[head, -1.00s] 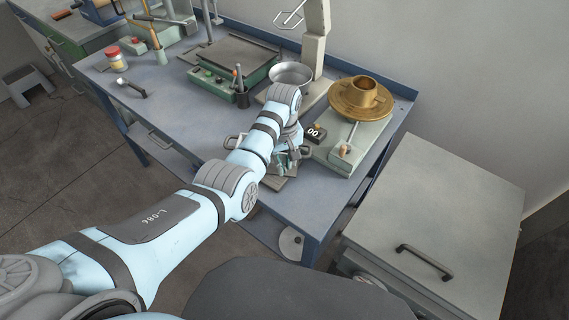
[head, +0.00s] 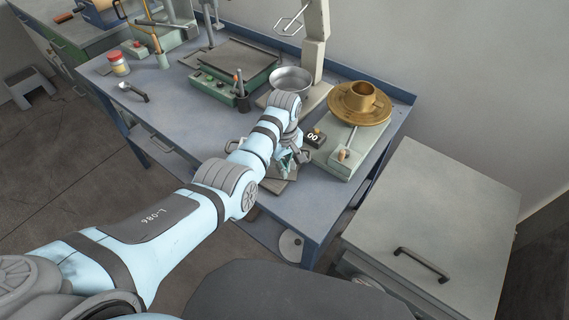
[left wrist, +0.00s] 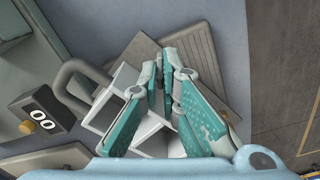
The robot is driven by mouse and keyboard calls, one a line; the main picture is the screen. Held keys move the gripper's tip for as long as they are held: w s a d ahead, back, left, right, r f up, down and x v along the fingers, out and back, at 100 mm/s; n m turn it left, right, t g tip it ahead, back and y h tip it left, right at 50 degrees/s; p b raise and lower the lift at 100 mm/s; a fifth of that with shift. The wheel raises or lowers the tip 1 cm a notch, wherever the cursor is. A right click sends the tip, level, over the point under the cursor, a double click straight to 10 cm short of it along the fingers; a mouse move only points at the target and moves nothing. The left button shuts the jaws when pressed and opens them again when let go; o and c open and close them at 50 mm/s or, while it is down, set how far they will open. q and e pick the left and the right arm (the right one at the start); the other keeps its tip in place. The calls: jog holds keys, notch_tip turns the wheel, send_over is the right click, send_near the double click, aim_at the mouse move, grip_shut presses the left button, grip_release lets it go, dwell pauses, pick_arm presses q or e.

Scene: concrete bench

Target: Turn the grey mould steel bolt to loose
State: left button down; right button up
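The grey mould (left wrist: 152,130), a block with pale edges, is partly hidden under my left gripper in the left wrist view. It lies by a ribbed grey plate (left wrist: 188,50). My left gripper (left wrist: 163,70) has teal fingers whose tips are close together over the mould. A dark grey piece shows between the tips; I cannot tell whether it is the steel bolt or whether the fingers grip it. In the head view the left gripper (head: 290,162) is low over the bench's front part, and the arm hides most of the mould. My right gripper is not in view.
A steel bowl (head: 291,80) stands behind the gripper. A grey cabinet (head: 430,215) stands to the right.

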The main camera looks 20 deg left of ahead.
pick_arm(q)
jog(key=n+p, duration=0.1)
jog(key=n, duration=0.1)
jog(key=shift+r+n, duration=0.1)
jog(key=shift+n, duration=0.3)
jog(key=n, duration=0.2)
jog(key=shift+n+p, duration=0.3)
jog(key=shift+p, duration=0.05)
jog(key=shift+n, duration=2.1)
jog(key=c, duration=2.1)
grip_release()
